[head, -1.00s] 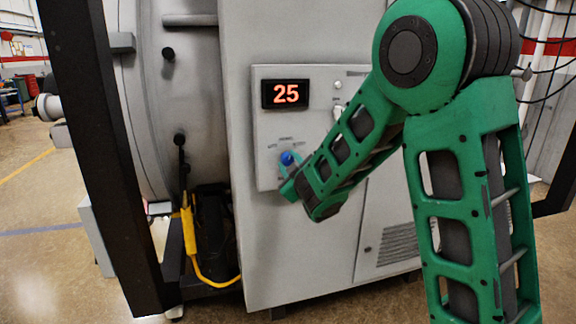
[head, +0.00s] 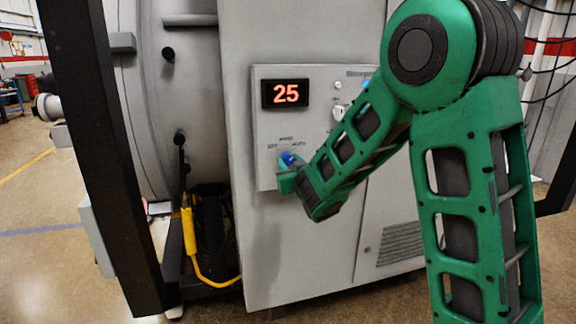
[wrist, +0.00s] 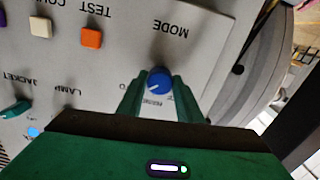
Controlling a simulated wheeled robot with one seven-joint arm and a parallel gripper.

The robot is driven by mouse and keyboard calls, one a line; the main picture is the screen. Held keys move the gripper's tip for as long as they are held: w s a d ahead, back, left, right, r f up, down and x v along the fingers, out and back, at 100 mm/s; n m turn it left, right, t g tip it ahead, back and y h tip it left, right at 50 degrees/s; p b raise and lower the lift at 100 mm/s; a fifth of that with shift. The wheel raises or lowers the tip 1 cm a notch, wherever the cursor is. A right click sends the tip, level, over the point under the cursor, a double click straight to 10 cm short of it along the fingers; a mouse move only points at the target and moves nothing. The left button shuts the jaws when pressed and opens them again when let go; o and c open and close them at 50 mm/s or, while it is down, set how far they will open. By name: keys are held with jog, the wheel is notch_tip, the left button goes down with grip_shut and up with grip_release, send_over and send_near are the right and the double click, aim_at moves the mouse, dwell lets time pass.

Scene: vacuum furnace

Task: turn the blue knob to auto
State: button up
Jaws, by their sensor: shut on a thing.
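The blue knob (head: 287,158) sits on the grey control panel, below the display reading 25. In the wrist view the blue knob (wrist: 159,81) shows between my two green fingers, with a white pointer line on its face. My gripper (wrist: 160,92) is shut on the knob, one finger on each side. The panel is upside down in that view, with the word MODE beside the knob. The fingers hide most of the position labels around it, so I cannot read AUTO there. In the head view my gripper (head: 285,171) reaches the panel from the lower right.
An orange button (wrist: 91,38) under TEST and a white button (wrist: 41,27) are on the same panel. A teal knob (wrist: 14,109) is near JACKET. The red 25 display (head: 286,94) is above the blue knob. A yellow cable (head: 190,240) hangs left of the cabinet.

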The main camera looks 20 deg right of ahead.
jog(key=shift+f, duration=0.2)
jog(key=o, duration=1)
jog(key=shift+r, duration=0.1)
jog(key=shift+o, duration=0.2)
jog(key=shift+s, duration=0.15)
jog(key=s, duration=1)
jog(key=shift+s+d, duration=0.15)
jog(key=shift+s, duration=0.05)
